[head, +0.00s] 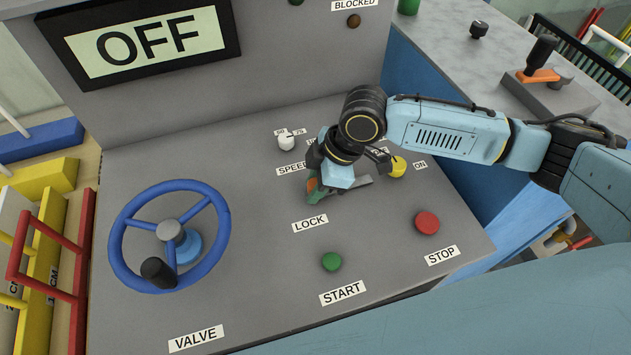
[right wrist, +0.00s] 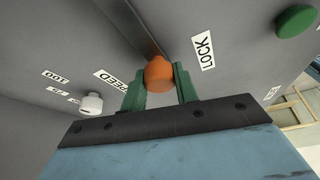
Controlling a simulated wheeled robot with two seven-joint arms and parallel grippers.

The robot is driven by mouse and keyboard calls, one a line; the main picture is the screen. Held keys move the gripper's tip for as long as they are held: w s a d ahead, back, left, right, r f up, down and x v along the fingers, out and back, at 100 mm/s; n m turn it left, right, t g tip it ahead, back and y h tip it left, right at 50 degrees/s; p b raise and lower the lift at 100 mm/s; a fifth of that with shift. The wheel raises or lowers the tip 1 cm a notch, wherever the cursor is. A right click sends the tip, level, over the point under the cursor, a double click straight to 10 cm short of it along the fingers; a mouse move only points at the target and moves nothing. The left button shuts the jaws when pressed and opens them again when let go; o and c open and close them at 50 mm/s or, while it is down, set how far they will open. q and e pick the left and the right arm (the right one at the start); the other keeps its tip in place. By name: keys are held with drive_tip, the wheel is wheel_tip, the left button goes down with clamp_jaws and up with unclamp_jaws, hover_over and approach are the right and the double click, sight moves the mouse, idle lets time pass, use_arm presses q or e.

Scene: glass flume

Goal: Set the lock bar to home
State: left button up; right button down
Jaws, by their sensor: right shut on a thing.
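The lock bar is a flat grey bar (head: 352,187) by the LOCK label (head: 310,223) on the sloping grey panel. In the right wrist view the bar (right wrist: 138,30) runs away from an orange knob (right wrist: 158,73) at its near end. My right gripper (head: 317,188) is over this end, and its green fingers (right wrist: 160,82) are on both sides of the knob, shut on it. Any home mark is hidden or too small to read. My left gripper is not in view.
A blue valve wheel (head: 117,242) stands at left. The green start button (head: 331,262) and red stop button (head: 427,222) are in front. A white speed knob (head: 286,143) and a yellow knob (head: 397,168) flank my gripper. The display (head: 145,42) reads OFF.

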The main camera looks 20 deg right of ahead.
drive_tip(key=d+p, duration=0.2)
drive_tip(key=d, duration=0.2)
drive_tip(key=shift+d+r, duration=0.1)
drive_tip(key=shift+d, duration=0.05)
drive_tip(key=shift+w+d, duration=0.1)
drive_tip(key=c, duration=1.1)
unclamp_jaws()
drive_tip(key=shift+d, duration=0.1)
drive_tip(key=shift+o, duration=0.2)
drive_tip(key=p+v, duration=0.1)
drive_tip(key=v, duration=1.2)
